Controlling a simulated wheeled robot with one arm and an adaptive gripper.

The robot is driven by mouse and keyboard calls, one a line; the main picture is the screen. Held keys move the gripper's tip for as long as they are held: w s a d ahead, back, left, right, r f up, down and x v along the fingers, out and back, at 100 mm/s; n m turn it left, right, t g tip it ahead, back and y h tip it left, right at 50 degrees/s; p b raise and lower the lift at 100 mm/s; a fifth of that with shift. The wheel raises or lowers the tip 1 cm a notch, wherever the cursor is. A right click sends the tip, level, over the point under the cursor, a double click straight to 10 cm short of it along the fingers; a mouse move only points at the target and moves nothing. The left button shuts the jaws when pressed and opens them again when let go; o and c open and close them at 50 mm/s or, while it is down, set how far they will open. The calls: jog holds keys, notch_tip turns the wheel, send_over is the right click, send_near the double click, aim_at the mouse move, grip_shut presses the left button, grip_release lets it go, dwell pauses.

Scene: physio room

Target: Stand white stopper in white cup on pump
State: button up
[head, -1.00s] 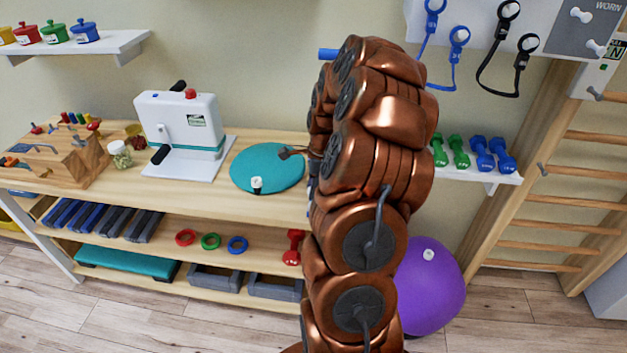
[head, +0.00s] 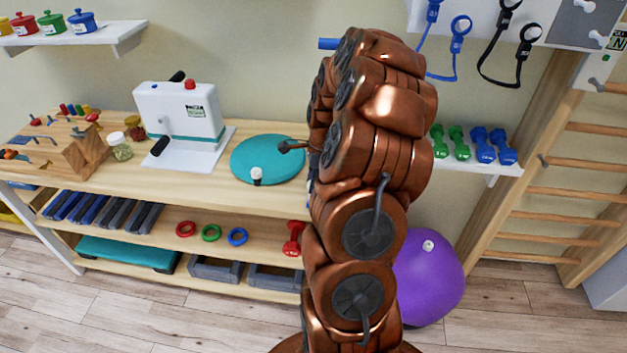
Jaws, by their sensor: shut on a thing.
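My copper arm fills the middle of the head view and hides its own far end. My gripper and anything in it are hidden behind the arm. A thin dark piece with a rounded tip (head: 290,146) sticks out left of the arm above the teal disc; I cannot tell what it is. A small white-topped piece with a dark lower part (head: 256,175) stands at the front edge of the teal disc (head: 245,158). I cannot tell whether it belongs to the pump. I cannot make out the pump, its white cup or the white stopper for sure.
A white machine (head: 180,112) and jars (head: 120,146) stand left of the disc on the wooden bench (head: 210,185). Dumbbells (head: 483,145) lie on a shelf at right. A purple ball (head: 430,285) with a white plug (head: 428,245) is on the floor. The bench's front strip is clear.

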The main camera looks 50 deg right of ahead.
jog(key=shift+f+b, duration=0.8)
jog(key=shift+f, duration=0.5)
dwell(0.8)
jog(key=o, duration=1)
jog(key=shift+o, duration=0.2)
jog(key=shift+r, duration=0.15)
jog(key=shift+r, duration=3.4)
